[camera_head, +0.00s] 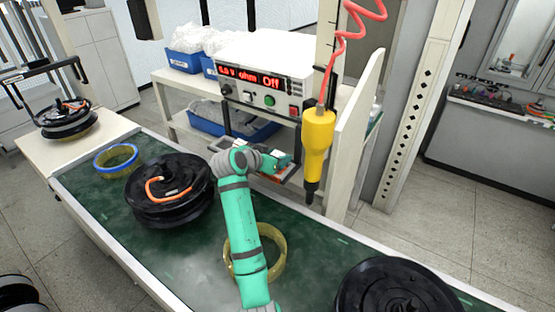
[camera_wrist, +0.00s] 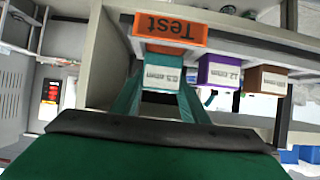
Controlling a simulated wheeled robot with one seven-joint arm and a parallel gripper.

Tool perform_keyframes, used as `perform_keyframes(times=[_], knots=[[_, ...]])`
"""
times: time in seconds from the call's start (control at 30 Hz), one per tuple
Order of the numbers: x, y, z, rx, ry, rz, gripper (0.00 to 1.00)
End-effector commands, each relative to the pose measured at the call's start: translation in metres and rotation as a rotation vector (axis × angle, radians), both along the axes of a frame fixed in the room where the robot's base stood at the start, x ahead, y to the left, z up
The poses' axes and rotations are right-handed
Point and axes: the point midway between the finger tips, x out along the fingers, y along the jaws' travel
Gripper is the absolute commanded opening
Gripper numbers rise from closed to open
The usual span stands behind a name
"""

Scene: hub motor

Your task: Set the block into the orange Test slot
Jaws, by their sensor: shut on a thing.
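The teal block (camera_wrist: 167,74), with a white ohm label, is held between the teal fingers of my gripper (camera_wrist: 163,90) in the wrist view. The orange Test slot (camera_wrist: 170,30) is directly beyond it, its lettering upside down. The block lines up with the slot and overlaps its near edge in the picture. I cannot tell whether it is seated or just apart. In the head view, my gripper (camera_head: 277,161) is at the small shelf below the meter. The block is too small to make out clearly there.
A purple block (camera_wrist: 219,72) and a brown block (camera_wrist: 266,79) sit beside the slot. A yellow screwdriver (camera_head: 318,145) hangs to the right. A black hub motor (camera_head: 165,190) and yellow rings (camera_head: 272,268) lie on the green conveyor (camera_head: 110,232).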

Motion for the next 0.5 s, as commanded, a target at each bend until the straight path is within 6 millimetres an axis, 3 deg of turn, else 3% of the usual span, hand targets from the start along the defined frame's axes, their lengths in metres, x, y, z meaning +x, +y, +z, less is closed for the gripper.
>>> perform_keyframes(times=[0.1,0.47,0.5], knots=[[0.0,-0.0001,-0.0121,0.0,0.0,0.0,0.16],[-0.0001,0.0,-0.0152,-0.001,-0.001,0.0,0.16],[-0.0001,0.0001,-0.0157,-0.001,-0.001,0.0,0.45]])
